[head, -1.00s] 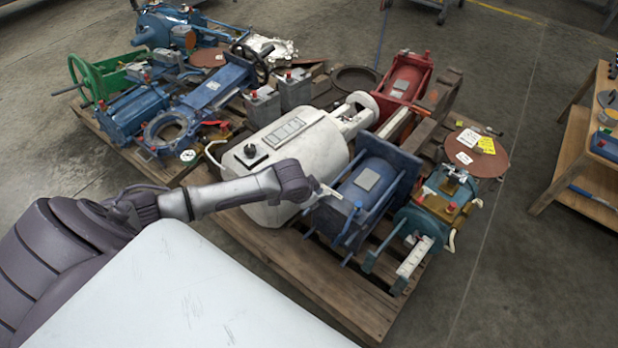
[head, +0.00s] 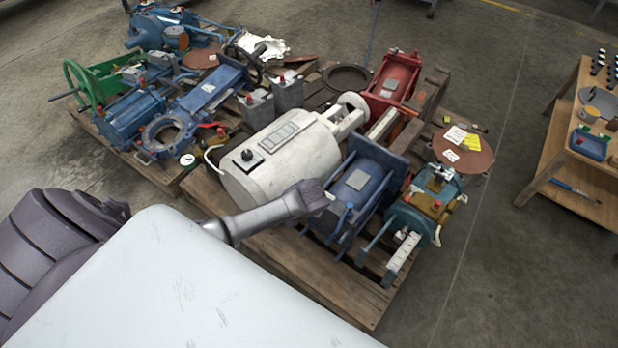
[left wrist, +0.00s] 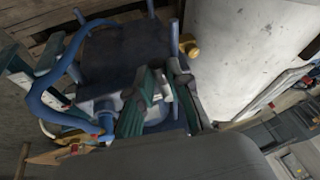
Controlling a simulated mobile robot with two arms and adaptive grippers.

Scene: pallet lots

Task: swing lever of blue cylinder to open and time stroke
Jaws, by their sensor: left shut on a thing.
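The blue cylinder (head: 359,187) lies on a wooden pallet, with a square blue end plate at its far end and blue rods at its near end. My left gripper (head: 330,197) is at the cylinder's near left side, small in the head view. The cylinder's dark blue body (left wrist: 122,52) is behind the fingers. My right gripper is not in view.
A wooden bench (head: 548,160) stands at the right, with clear floor between.

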